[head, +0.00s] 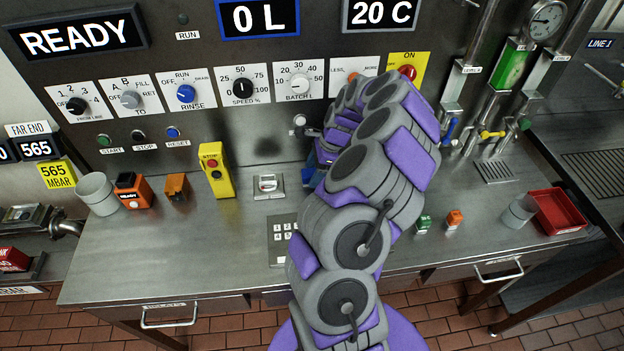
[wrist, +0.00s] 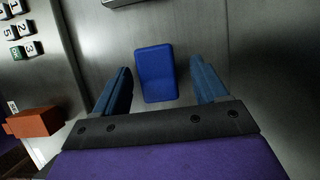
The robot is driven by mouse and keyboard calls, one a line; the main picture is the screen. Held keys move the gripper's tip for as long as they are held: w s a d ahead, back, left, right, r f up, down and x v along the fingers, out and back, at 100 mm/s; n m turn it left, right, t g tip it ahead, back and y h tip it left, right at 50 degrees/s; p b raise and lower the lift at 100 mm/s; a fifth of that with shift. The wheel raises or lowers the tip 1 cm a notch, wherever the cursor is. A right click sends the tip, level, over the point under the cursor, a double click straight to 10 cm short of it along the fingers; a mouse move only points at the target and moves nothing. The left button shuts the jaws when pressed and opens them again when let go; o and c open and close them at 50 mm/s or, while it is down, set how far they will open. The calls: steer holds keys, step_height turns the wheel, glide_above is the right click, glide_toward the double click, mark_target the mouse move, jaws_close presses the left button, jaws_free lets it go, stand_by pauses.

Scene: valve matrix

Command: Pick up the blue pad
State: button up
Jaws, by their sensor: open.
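The blue pad (wrist: 156,73) is a small flat block with rounded corners. It lies on the steel counter in the middle of the wrist view. My gripper (wrist: 162,80) is open, with one finger on each side of the pad and a clear gap on both sides. The pad is not between closed fingers, and the height of the fingertips above the counter is hard to judge. In the head view my purple and grey arm reaches over the counter and hides most of the gripper. A bit of blue shows beside the arm there, but I cannot tell whether it is pad or finger.
A keypad (head: 283,238) is set in the steel counter (head: 230,235) left of my arm. A yellow stop box (head: 216,170) stands farther left. Small green (head: 423,224) and orange (head: 454,219) blocks and a red tray (head: 556,211) are at right. The control panel rises behind.

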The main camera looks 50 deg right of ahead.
steer(key=shift+x, duration=0.95)
steer(key=shift+a, duration=0.15)
steer(key=shift+c, duration=1.4)
steer(key=c, duration=0.8)
